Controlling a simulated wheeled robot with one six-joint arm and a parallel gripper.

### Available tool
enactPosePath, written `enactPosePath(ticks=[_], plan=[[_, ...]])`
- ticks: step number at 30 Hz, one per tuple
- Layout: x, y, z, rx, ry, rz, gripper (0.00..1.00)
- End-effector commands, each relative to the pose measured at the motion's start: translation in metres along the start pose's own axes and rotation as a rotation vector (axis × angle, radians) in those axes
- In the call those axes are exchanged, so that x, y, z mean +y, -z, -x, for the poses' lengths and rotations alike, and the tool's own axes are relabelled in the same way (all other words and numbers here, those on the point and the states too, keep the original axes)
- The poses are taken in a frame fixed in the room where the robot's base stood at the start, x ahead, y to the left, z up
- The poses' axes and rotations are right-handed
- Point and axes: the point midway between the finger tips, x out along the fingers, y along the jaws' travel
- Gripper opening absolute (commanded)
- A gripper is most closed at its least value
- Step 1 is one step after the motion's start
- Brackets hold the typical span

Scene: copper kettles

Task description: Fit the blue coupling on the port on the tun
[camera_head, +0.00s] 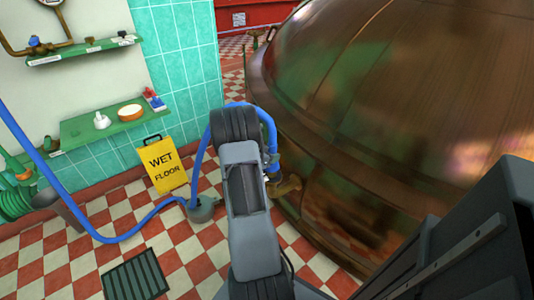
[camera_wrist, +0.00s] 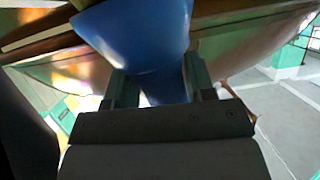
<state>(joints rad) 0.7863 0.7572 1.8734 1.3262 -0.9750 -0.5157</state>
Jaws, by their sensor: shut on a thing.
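The copper tun (camera_head: 400,100) fills the right of the head view. A brass port (camera_head: 287,187) sticks out low on its near left side. The blue coupling (camera_wrist: 150,35) is between the two fingers of my gripper (camera_wrist: 159,82) in the wrist view, and the gripper is shut on it. In the head view my arm hides most of the gripper. The blue hose (camera_head: 270,128) curves over behind my arm and comes down just above the brass port. I cannot tell whether the coupling touches the port or sits on it.
A yellow wet-floor sign (camera_head: 166,164) stands by the tiled wall. The hose runs across the floor past a grey round object (camera_head: 204,211). A dark floor grate (camera_head: 135,277) lies in front. Green shelves (camera_head: 78,128) hold small items. Checkered floor around the grate is clear.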

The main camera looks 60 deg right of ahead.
Motion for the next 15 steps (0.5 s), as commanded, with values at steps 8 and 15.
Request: enactPosePath(ticks=[8,15], plan=[[0.043,-0.036,0.010,-0.049,-0.065,0.085,0.55],[0.044,-0.032,0.015,-0.035,-0.067,0.084,0.78]])
